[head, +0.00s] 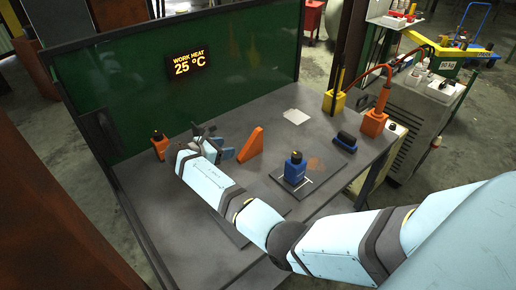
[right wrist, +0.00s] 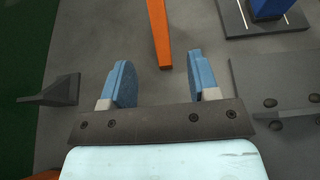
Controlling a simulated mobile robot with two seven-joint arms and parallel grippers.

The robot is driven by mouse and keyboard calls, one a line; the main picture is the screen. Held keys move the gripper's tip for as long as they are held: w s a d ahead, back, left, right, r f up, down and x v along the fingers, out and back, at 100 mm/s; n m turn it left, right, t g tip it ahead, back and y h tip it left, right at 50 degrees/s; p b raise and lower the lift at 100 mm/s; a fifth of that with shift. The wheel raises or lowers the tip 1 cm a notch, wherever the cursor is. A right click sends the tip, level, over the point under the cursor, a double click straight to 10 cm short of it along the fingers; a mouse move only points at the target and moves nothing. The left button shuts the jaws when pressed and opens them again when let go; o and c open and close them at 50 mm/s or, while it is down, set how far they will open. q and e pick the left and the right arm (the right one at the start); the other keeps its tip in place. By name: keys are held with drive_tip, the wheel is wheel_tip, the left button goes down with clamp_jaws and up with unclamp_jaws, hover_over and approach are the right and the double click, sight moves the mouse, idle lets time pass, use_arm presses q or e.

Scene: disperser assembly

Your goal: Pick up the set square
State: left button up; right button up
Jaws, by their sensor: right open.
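The orange set square (head: 251,145) stands upright on the grey table, a triangular wedge in the head view. In the right wrist view the set square (right wrist: 158,32) is a narrow orange strip seen from above. My right gripper (head: 222,145) is open, just left of it in the head view. In the right wrist view the blue fingers of the right gripper (right wrist: 160,72) are apart, with the strip's near end between their tips in the picture. I cannot tell the height gap; no contact shows. My left gripper is not in view.
A blue bottle-like item (head: 295,168) stands on a dark plate to the right. An orange one (head: 160,145) stands left of my gripper. A green panel (head: 170,90) closes the back. A dark wedge-shaped part (right wrist: 52,91) shows in the wrist view.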

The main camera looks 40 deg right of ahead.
sight(249, 142)
drive_tip(key=x, duration=0.7)
drive_tip(key=shift+d, duration=0.1)
drive_tip(key=shift+x, duration=3.15)
drive_tip(key=shift+w+r, duration=0.1)
drive_tip(key=shift+r, duration=0.05)
clamp_jaws()
